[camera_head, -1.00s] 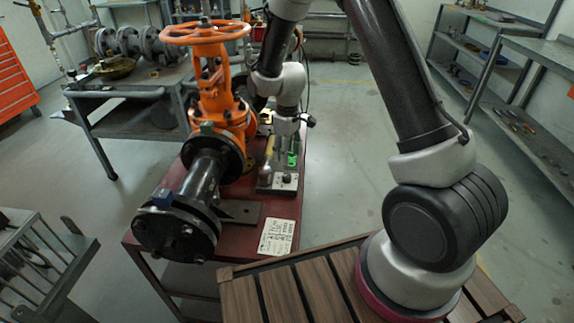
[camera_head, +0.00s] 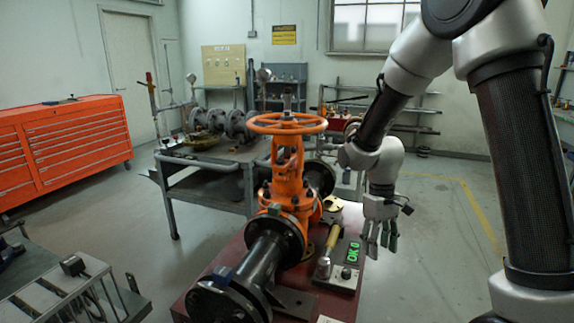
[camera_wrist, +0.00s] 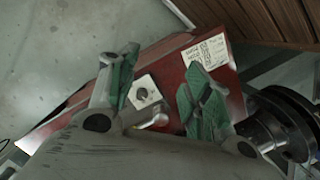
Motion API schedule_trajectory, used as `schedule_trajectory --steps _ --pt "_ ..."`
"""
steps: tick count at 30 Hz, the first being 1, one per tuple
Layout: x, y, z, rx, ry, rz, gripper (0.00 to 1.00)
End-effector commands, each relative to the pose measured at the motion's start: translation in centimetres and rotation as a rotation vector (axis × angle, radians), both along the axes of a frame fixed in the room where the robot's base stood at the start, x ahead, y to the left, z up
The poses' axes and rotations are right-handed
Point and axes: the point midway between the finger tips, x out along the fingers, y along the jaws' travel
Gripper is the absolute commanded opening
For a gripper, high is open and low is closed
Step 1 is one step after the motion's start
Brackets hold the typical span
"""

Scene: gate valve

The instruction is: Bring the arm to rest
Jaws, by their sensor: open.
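My gripper (camera_head: 378,240) hangs fingers down at the end of my arm, right of the orange gate valve (camera_head: 290,185). Its fingers are apart and nothing is between them in the wrist view (camera_wrist: 162,72). The valve's round orange handwheel (camera_head: 288,123) lies level on top, clear of my gripper.
A paper label (camera_wrist: 208,53) lies on the stand. A grey workbench (camera_head: 215,160) stands behind, an orange drawer cabinet (camera_head: 65,145) at left. Floor at right (camera_head: 440,240) is clear.

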Motion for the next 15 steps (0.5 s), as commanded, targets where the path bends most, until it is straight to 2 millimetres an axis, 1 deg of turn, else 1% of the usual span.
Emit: schedule_trajectory --steps 1,5,6,9,12,15 --pt "-1.1 -0.8 2.0 -0.001 -0.015 -0.032 0.49" --pt "-4.6 -2.9 6.7 -0.003 -0.056 -0.12 0.49" --pt "-5.7 -3.6 8.2 -0.002 -0.073 -0.148 0.49" --pt "-8.8 -5.3 11.4 0.004 -0.128 -0.213 0.49" --pt "-11.8 -6.8 14.0 0.015 -0.196 -0.27 0.49" --pt "-14.5 -8.0 16.2 0.03 -0.277 -0.317 0.49"
